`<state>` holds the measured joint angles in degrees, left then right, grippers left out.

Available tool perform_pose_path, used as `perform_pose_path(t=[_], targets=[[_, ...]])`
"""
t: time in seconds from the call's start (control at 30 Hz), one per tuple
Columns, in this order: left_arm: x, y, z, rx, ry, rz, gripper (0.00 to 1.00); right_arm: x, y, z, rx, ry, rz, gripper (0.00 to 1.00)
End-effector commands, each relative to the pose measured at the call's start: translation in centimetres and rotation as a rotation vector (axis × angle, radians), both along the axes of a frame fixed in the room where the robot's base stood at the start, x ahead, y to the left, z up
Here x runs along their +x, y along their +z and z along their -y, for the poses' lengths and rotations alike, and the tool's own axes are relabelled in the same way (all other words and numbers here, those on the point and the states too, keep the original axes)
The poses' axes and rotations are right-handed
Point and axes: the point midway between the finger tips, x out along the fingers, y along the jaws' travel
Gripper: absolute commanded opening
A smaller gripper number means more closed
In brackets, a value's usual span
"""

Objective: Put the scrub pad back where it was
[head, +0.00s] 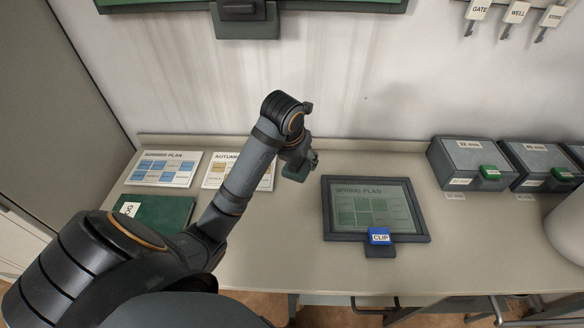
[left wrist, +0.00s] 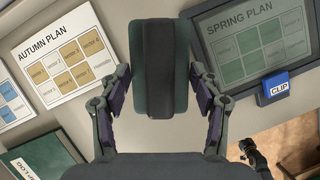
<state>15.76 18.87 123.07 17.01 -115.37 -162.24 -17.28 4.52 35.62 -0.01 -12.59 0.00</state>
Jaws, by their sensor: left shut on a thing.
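The scrub pad (left wrist: 158,68), a dark green block with a black band along its middle, is between the fingers of my left gripper (left wrist: 158,100) in the left wrist view. The fingers press on its two long sides. In the head view my left gripper (head: 300,172) is over the bench, just left of the framed Spring Plan board (head: 327,210); little of the pad can be made out there.
A blue clip (head: 379,236) is on the frame's front edge. The Summer Plan (head: 165,169) and Autumn Plan (head: 222,163) sheets and a green log book (head: 160,212) lie left. Grey boxes (head: 468,158) stand right. A green-panelled board (head: 330,3) with a small ledge (head: 247,28) hangs on the wall.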

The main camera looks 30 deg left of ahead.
Motion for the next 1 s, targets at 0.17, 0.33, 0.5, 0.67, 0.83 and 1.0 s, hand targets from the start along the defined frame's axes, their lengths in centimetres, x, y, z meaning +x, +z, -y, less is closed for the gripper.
perform_pose_path(t=[0.17,0.33,0.5,0.67,0.83,1.0], targets=[[2.9,-2.5,-2.8,0.004,0.006,0.0,0.29,0.1,-3.9,-0.2,0.003,-0.001,0.002,0.4],[6.5,-3.8,-6.1,0.0,0.008,-0.003,0.29,0.1,-2.8,-0.2,0.003,-0.001,0.001,0.4],[8.7,-7.5,-7.9,-0.002,0.005,-0.003,0.29,0.1,-2.9,-0.2,0.002,-0.001,0.001,0.4],[9.7,-9.1,-8.8,-0.001,0.003,0.001,0.29,0.1,-2.9,-0.1,0.001,-0.001,0.001,0.4],[9.9,-9.4,-9.0,0.0,0.002,0.001,0.29,0.1,-2.9,0.1,-0.001,0.0,0.001,0.4],[10.2,-11.7,-9.2,-0.001,0.003,-0.002,0.29,0.1,-2.9,0.2,-0.002,0.001,0.0,0.4]])
